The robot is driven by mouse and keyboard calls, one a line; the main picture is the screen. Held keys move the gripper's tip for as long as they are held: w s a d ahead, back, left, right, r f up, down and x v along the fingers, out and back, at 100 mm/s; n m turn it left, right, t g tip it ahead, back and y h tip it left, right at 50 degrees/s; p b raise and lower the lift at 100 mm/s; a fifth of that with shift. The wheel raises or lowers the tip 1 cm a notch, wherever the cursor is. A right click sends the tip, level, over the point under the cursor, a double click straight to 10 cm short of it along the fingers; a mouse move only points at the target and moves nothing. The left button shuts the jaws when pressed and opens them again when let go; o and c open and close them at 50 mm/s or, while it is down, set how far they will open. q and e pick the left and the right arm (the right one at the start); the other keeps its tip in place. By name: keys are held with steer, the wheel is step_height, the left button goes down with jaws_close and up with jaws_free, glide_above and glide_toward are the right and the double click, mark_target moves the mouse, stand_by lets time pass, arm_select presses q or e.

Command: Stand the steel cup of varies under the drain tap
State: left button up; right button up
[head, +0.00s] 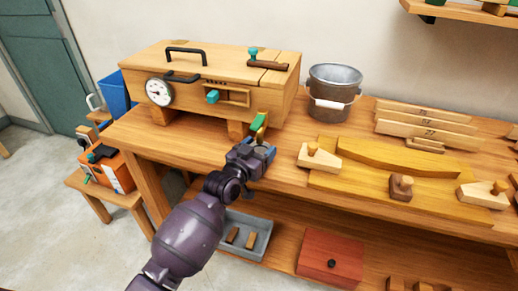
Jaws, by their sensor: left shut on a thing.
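The drain tap (259,123), with a green lever and a brass-coloured body, sticks out at the lower right front of the wooden steam box (210,90). My left gripper (264,153) is just below and in front of the tap, low over the bench's front edge. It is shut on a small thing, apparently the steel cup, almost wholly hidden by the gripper. I cannot tell whether the cup touches the bench or is upright. My right gripper is not in view.
A metal bucket (335,92) stands right of the box. A wooden bending form (400,175) with clamping blocks fills the bench (160,150) to the right. A grey tray (247,232) and red box (330,258) sit on the lower shelf. The bench front left is clear.

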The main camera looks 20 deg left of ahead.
arm_select(q)
steer(key=shift+f, duration=0.3)
steer(key=o, duration=1.1)
steer(key=p+v, duration=0.1)
steer(key=v, duration=1)
steer(key=s+a+f+g+y, duration=0.1)
steer(key=s+a+f+g, duration=0.1)
steer(key=s+f, duration=0.4)
steer(key=s+a+f+n+g+y, duration=0.1)
steer(key=s+f, duration=0.4)
steer(key=s, duration=0.5)
steer(key=s+a+f+n+g+y, duration=0.1)
steer(key=s+a+f+g+y, duration=0.2)
steer(key=s+f, duration=0.3)
steer(key=shift+s+a+f, duration=0.15)
steer(key=shift+s+a, duration=0.25)
steer(key=shift+s, duration=0.35)
steer(key=shift+s+a+f, duration=0.15)
steer(key=shift+s+a, duration=0.25)
steer(key=shift+s, duration=0.3)
